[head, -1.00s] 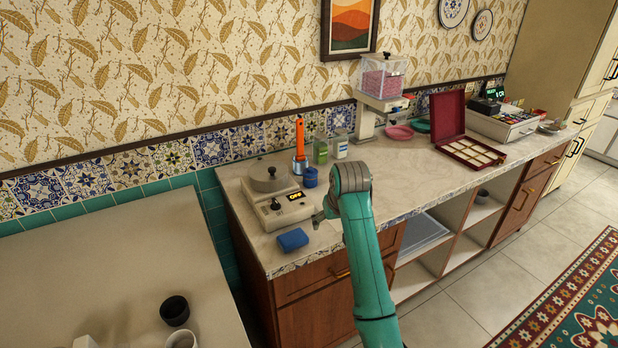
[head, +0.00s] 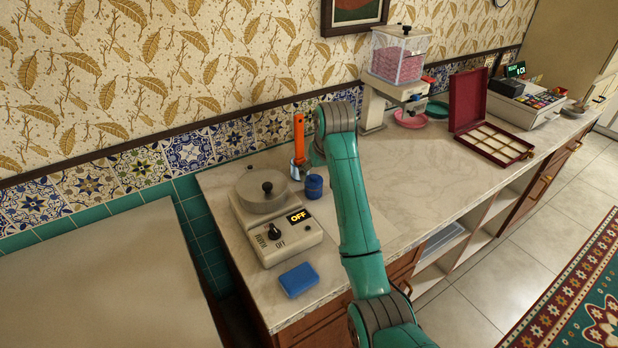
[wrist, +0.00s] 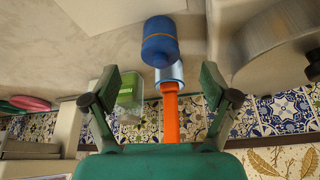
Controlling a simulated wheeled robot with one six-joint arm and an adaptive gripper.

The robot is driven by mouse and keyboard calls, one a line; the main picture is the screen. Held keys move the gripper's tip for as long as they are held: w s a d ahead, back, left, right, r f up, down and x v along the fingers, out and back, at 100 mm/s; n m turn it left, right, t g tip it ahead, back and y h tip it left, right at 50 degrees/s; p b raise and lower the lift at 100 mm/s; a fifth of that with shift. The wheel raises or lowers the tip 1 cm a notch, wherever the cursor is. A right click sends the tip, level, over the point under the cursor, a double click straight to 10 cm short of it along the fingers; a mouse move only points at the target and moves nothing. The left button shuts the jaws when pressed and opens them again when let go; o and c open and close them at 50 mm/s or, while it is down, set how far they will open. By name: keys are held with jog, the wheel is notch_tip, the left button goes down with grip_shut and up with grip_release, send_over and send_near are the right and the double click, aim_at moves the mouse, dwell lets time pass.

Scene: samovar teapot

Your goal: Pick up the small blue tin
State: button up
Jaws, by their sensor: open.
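The small blue tin (head: 314,186) stands on the counter, right of the grey appliance and just in front of the orange-handled tool (head: 299,137). In the wrist view the blue tin (wrist: 160,42) shows a yellowish band and lies beyond my fingertips, roughly centred between them. My gripper (wrist: 168,80) is open and empty, its two green fingers spread. The tool's orange handle (wrist: 171,120) shows between the fingers, its metal end close to the tin. In the head view my arm's wrist is close by the tin and hides most of the gripper.
The appliance (head: 291,243) with a round pan and OFF display stands left of the tin. A blue block (head: 299,279) lies at the counter's front. A green-labelled container (wrist: 130,88) is beside one finger. A candy dispenser (head: 398,58) and open red box (head: 488,130) stand farther right.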

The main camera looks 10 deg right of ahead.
aim_at(315, 183)
jog(key=shift+w+x, duration=0.2)
jog(key=shift+x, duration=2.55)
jog(key=shift+w+x, duration=0.25)
jog(key=shift+x, duration=2.5)
jog(key=shift+r, duration=0.2)
jog(key=c, duration=1.2)
